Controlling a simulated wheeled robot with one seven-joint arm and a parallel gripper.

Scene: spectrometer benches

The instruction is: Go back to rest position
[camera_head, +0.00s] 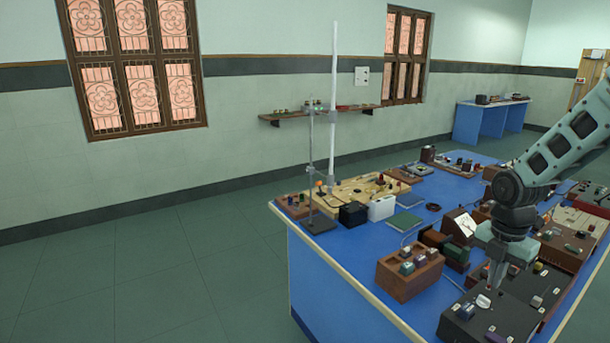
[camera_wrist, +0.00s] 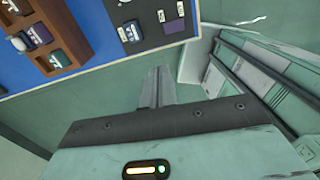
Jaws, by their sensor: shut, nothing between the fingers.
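My gripper (camera_head: 497,275) points down above the dark apparatus box (camera_head: 460,319) at the near right of the blue bench (camera_head: 315,269) in the head view. Its fingers are together with nothing between them. In the wrist view my gripper (camera_wrist: 158,75) shows with its fingers closed over the floor, just off the bench edge. My arm comes in from the right of the head view. Whether the fingertips touch the box cannot be told.
A wooden box of several small blocks (camera_head: 408,275) stands left of my gripper. A retort stand (camera_head: 318,222) and a tall white rod (camera_head: 333,120) rise at the bench's far left corner. The floor (camera_head: 150,275) to the left is clear. Another blue bench (camera_head: 480,123) stands farther back.

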